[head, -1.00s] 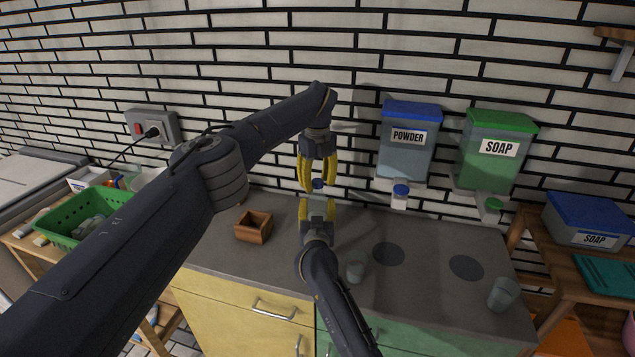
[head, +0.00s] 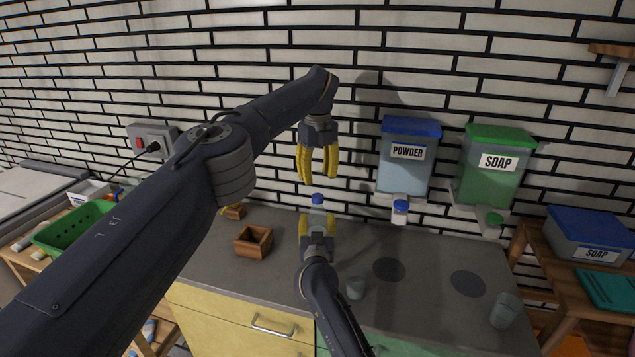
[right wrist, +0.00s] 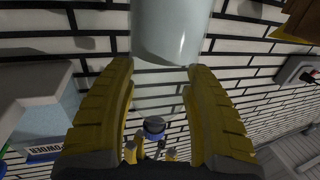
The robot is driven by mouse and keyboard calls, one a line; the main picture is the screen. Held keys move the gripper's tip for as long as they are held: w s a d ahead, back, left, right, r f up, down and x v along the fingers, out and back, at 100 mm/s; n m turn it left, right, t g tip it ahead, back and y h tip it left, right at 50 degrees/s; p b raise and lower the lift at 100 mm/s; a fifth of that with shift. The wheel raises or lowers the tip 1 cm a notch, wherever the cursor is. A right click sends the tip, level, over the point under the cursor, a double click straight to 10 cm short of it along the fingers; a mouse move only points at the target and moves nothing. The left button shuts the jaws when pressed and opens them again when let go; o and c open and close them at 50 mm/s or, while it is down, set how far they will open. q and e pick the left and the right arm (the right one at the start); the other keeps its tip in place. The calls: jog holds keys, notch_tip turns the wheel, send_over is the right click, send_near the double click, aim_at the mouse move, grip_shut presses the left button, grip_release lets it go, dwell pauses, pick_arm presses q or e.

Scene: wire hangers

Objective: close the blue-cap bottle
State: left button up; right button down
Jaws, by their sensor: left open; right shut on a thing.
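The bottle (head: 317,215) is pale and stands upright with a blue cap (head: 317,199) at its top. My right gripper (head: 316,228) is shut on the bottle from the near side, holding it above the counter. My left gripper (head: 318,180) points down just above the cap, open and empty, with a small gap between its fingertips and the cap. In the right wrist view, which is upside down, the translucent bottle (right wrist: 170,30) shows between my yellow fingers. The cap (right wrist: 153,125) appears lower there, with the left fingers beyond it. How tightly the cap sits cannot be seen.
A powder dispenser (head: 407,160) and a green soap dispenser (head: 494,170) hang on the wall at right. A wooden box (head: 252,241), a cup (head: 355,288) and another cup (head: 504,311) stand on the counter (head: 425,285). A green basket (head: 75,228) is at left.

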pick_arm(q)
jog(key=shift+r, duration=0.1)
pick_arm(e)
jog(key=shift+c, duration=2.3)
grip_release()
jog(key=s, duration=1.2)
pick_arm(q)
jog(key=shift+a, duration=0.1)
